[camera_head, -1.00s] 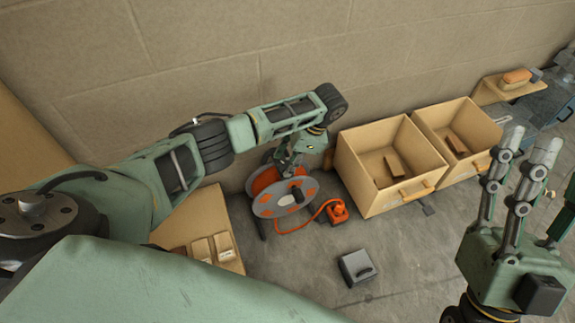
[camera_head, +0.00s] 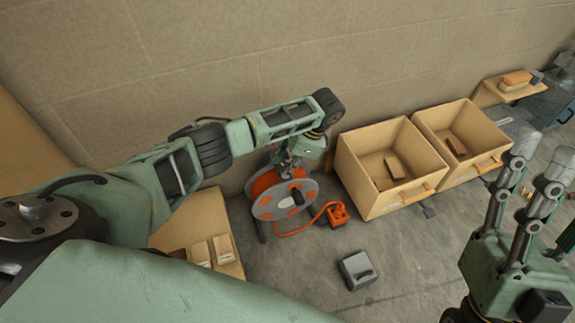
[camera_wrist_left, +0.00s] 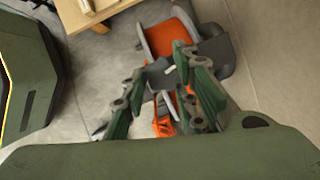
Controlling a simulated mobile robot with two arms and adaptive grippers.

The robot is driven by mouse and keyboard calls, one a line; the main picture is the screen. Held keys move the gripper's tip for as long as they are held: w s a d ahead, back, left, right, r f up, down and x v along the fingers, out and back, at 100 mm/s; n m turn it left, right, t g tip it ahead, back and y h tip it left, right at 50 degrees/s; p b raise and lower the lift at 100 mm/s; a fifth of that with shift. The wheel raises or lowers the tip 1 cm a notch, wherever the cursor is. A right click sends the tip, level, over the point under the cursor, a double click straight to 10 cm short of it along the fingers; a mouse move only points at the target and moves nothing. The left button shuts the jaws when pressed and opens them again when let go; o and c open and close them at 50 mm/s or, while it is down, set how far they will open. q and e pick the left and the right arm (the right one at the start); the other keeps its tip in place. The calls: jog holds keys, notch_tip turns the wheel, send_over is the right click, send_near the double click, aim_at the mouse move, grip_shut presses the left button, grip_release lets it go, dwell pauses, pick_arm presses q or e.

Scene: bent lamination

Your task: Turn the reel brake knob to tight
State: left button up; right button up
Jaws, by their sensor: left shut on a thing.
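The cable reel (camera_head: 266,207), with an orange drum and grey side discs, stands on the floor by the wall. My left gripper (camera_head: 290,164) reaches down to its upper edge from above. In the left wrist view its fingers (camera_wrist_left: 158,88) are closed in on a dark grey knob (camera_wrist_left: 158,74) with a small white mark beside it; the fingers partly hide it. I cannot read which setting the knob points to. My right gripper (camera_head: 540,165) is at the right edge, fingers extended and apart, with nothing between them.
An orange cable leads from the reel to an orange plug block (camera_head: 338,214). Two wooden bins (camera_head: 375,205) stand to the right. A small grey box (camera_head: 357,270) lies on the floor in front. A board with pale blocks (camera_head: 222,249) is at left.

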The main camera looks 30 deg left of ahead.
pick_arm(q)
jog(key=shift+s+d+f, duration=0.1)
jog(key=shift+s+d, duration=0.05)
jog(key=shift+s, duration=0.1)
